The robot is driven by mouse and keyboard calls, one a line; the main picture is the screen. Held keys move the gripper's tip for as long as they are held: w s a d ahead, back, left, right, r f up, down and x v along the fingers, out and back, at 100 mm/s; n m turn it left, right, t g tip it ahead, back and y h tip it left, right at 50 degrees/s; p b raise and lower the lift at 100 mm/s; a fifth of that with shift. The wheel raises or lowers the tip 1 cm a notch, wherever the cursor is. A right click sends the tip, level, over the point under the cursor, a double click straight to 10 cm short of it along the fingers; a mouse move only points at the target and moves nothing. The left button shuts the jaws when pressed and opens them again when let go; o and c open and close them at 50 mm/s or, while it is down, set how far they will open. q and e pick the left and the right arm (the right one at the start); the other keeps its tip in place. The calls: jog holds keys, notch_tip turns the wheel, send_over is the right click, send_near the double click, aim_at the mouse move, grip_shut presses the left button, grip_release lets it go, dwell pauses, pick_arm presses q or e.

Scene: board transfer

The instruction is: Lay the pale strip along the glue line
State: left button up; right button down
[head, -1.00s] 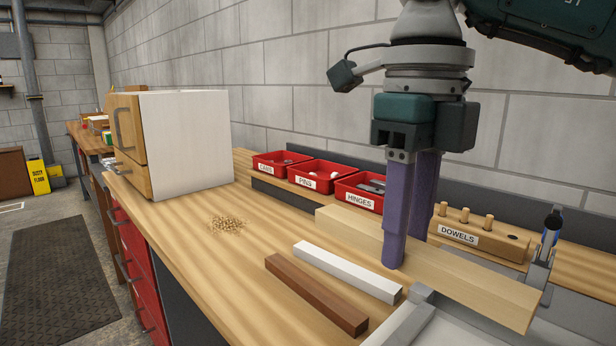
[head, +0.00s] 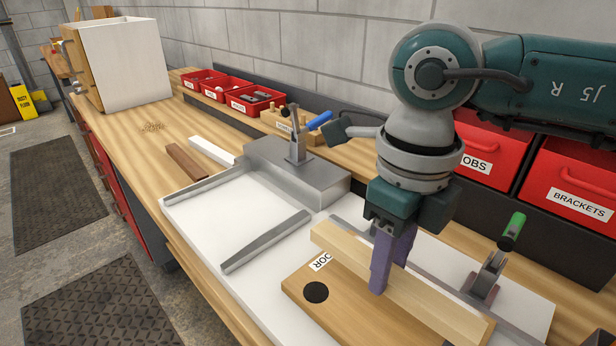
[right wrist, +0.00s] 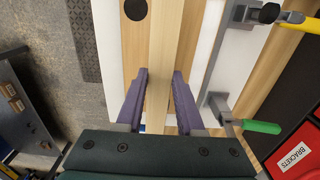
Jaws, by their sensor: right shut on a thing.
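The pale strip (head: 430,303) is a long light-wood bar. My right gripper (head: 390,270), with purple fingers, is shut on it near its middle. The strip lies lengthwise over a wooden door board (head: 300,288) with a label and a black round spot. I cannot tell whether it touches the board. In the right wrist view the strip (right wrist: 162,60) runs between the two fingers (right wrist: 160,100), with the board (right wrist: 132,45) beneath. No glue line is distinguishable; the strip may hide it. My left gripper is not in view.
A white fixture bed (head: 205,222) with grey metal rails (head: 265,240) surrounds the board. A green-handled clamp (head: 490,270) stands to the right, a blue-handled one (head: 297,145) behind. Brown (head: 187,160) and white (head: 211,150) bars lie farther left. Red bins (head: 570,188) line the back.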

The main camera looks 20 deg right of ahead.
aim_at(396, 280)
jog(key=shift+s+d, duration=0.1)
jog(key=shift+s, duration=0.15)
jog(key=shift+w, duration=0.2)
jog(key=shift+f, duration=0.1)
jog(key=f+b, duration=0.1)
jog(key=d+f+b, duration=0.1)
jog(key=b, duration=0.1)
jog(key=shift+w+d+f, duration=0.2)
jog(key=shift+w+f, duration=0.05)
jog(key=shift+f, duration=0.15)
jog(key=shift+w+d+f+b, duration=0.15)
jog(key=shift+d+f+b, duration=0.35)
jog(key=shift+b, duration=0.4)
jog(key=shift+a, duration=0.1)
jog(key=shift+f+b, duration=0.4)
jog(key=shift+f, duration=0.15)
jog(key=shift+c, duration=2.2)
grip_release()
